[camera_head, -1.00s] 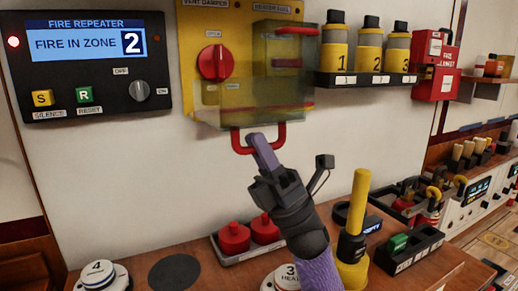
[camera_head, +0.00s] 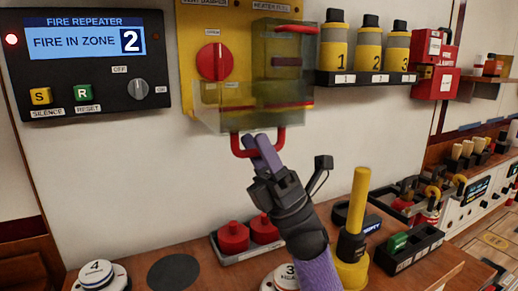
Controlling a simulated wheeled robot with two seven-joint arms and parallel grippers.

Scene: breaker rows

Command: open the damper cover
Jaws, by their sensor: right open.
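The damper cover (camera_head: 222,120) is a clear greenish box on the yellow panel (camera_head: 195,50) at the top centre. A red U-shaped handle (camera_head: 281,140) hangs from its lower edge. The panel's red knob (camera_head: 213,62) shows to the left, under a label reading OPEN. My right gripper (camera_head: 261,146) comes up from below, with its purple fingers at the handle's lower bar. The fingers are slightly apart, and the gripper is open. I cannot tell whether they touch the bar. My left gripper is out of view.
A shelf of yellow-and-grey canisters (camera_head: 368,50) is to the right. Below stand red buttons (camera_head: 233,237), a yellow upright lever (camera_head: 358,200) beside my right arm, and a white knob marked 4 (camera_head: 97,277). The fire repeater panel (camera_head: 85,65) is at the left.

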